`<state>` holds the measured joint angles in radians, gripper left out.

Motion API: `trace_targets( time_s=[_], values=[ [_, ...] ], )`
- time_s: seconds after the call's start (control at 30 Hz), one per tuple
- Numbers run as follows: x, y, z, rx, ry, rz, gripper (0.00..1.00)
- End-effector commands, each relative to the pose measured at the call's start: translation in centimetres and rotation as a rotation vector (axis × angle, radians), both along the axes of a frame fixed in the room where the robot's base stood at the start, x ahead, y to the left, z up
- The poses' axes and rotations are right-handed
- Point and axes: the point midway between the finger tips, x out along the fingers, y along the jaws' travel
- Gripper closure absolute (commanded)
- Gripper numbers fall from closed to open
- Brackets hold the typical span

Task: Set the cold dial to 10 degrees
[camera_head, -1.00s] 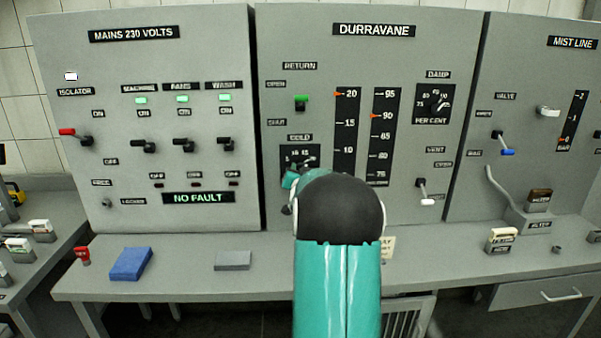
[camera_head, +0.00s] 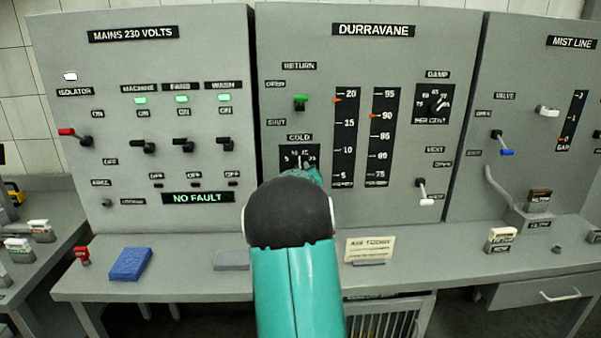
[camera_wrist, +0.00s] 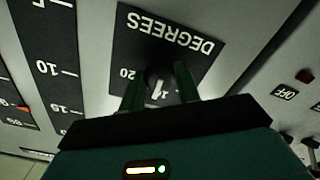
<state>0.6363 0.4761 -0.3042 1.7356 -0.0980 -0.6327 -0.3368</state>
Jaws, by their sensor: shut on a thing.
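The cold dial (camera_head: 287,156) is a black plate on the middle panel under the COLD label. It has white numbers, and my arm hides its lower part in the head view. In the wrist view the dial plate (camera_wrist: 185,40) appears upside down with DEGREES and a 20 showing. My gripper (camera_wrist: 160,86) is shut on the dark dial knob (camera_wrist: 157,74), one green finger on each side. A white pointer mark shows between the fingers. The exact number it points to cannot be read.
To the dial's right are two vertical scales (camera_head: 344,140) with orange markers near 20 and 90. A damp dial (camera_head: 420,104) and a white-tipped vent lever (camera_head: 424,198) are farther right. A blue sponge (camera_head: 130,264) and a sign (camera_head: 369,249) are on the bench.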

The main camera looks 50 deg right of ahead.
Motion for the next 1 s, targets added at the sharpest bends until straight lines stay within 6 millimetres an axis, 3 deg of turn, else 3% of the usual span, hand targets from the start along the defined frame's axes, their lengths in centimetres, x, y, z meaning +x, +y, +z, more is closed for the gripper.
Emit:
trace_targets(
  time_s=[0.43, 1.0],
  values=[
    [0.06, 0.06, 0.02, -0.179, 0.203, 0.001, 0.91],
    [-0.02, 0.01, 0.0, -0.211, 0.241, 0.001, 0.91]
  ],
)
